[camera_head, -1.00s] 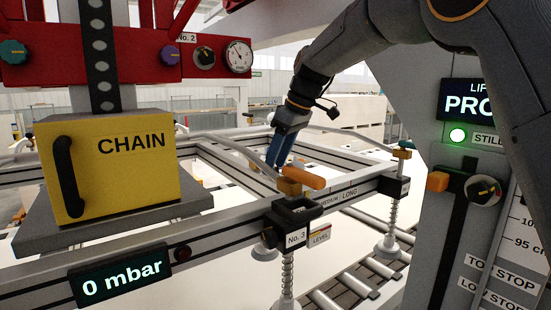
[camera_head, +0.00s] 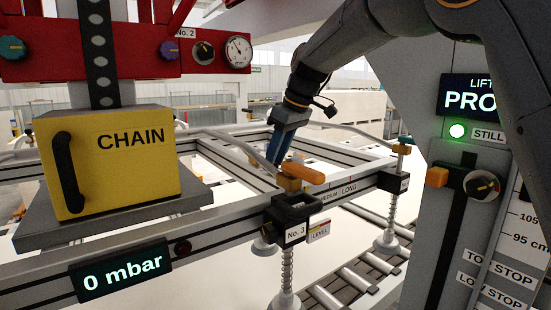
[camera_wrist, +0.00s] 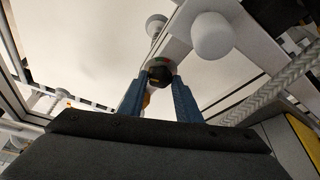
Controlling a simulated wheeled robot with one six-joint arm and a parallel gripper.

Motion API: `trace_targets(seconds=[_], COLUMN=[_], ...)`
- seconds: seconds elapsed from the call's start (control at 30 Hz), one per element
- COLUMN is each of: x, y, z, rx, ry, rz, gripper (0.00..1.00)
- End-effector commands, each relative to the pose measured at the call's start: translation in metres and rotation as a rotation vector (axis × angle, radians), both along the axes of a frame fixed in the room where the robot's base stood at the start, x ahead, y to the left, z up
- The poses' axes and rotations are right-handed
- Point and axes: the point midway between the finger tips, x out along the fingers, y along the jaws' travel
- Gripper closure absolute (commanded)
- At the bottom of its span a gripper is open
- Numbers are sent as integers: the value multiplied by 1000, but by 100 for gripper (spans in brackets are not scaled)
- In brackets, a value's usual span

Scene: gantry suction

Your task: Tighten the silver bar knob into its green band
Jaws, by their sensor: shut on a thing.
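My gripper (camera_wrist: 160,76), with blue fingers, is shut on a small dark round knob (camera_wrist: 160,69) in the wrist view. The knob's face shows a green mark and a red mark. A silver finish or bar shape on it cannot be made out at this size. In the head view my gripper (camera_head: 279,158) points down behind the front rail, beside a brass block (camera_head: 289,183) with an orange lever (camera_head: 301,172). The fingertips and the knob are hidden there.
The "No. 3" holder (camera_head: 294,210) with its spring suction cup stands just in front of my gripper. A grey hose (camera_head: 235,142) runs close on the left. In the wrist view a pale round cup (camera_wrist: 212,37) is near the right finger. A yellow CHAIN box (camera_head: 105,165) stands left.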

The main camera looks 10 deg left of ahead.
Motion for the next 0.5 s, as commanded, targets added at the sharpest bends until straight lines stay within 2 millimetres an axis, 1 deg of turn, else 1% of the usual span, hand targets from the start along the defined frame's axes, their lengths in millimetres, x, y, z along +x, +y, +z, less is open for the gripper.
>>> trace_targets(seconds=[0.5], x=[-4], y=[2], z=[2], rx=[0], ry=[-2], rz=[-344], gripper=[92])
